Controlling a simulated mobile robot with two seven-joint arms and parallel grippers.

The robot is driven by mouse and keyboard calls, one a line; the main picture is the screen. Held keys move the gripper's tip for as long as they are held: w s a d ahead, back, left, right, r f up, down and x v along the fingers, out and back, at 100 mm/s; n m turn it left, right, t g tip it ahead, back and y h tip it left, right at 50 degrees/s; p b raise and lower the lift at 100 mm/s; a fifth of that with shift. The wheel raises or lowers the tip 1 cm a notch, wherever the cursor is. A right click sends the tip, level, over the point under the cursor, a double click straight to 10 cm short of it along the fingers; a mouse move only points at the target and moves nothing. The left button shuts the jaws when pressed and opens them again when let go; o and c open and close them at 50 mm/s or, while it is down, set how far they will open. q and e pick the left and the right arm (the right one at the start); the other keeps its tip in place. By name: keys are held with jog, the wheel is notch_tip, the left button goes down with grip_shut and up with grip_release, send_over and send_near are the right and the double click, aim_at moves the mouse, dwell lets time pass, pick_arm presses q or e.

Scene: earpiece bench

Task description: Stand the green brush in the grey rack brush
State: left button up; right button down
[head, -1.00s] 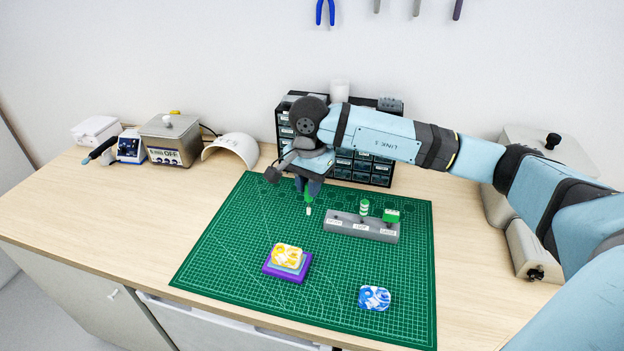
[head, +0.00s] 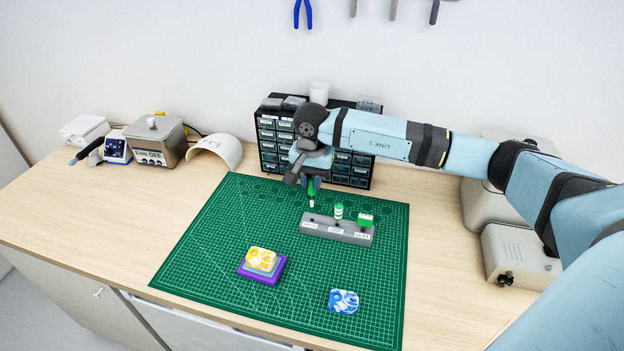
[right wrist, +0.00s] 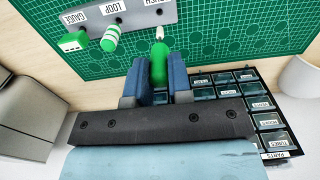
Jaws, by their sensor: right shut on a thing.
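My right gripper (head: 311,184) is shut on the green brush (head: 312,194). The brush hangs upright with its white tip down, just above the left end of the grey rack (head: 346,238), which bears the brush label. In the right wrist view the green handle (right wrist: 158,68) sits between the two blue fingers, and the white tip points at the rack (right wrist: 134,17). That end of the rack is partly cut off by the frame edge there. A small gap seems to show between tip and rack. My left gripper is not in view.
A striped green-white tool (head: 338,212) stands in the loop place and a green block-headed tool (head: 365,220) in the gauge place. A drawer cabinet (head: 268,145) stands behind. A yellow-white block on a purple base (head: 261,267) and a blue-white block (head: 343,301) lie on the green mat (head: 215,245).

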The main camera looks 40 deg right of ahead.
aim_at(312, 194)
jog(key=shift+f+b, duration=0.25)
jog(key=shift+b, duration=0.25)
jog(key=shift+f+b, duration=1.7)
jog(key=shift+f, duration=0.3)
jog(key=shift+f+b, duration=1.2)
jog(key=shift+f, duration=0.15)
jog(key=c, duration=1)
grip_release()
jog(key=shift+o, duration=0.2)
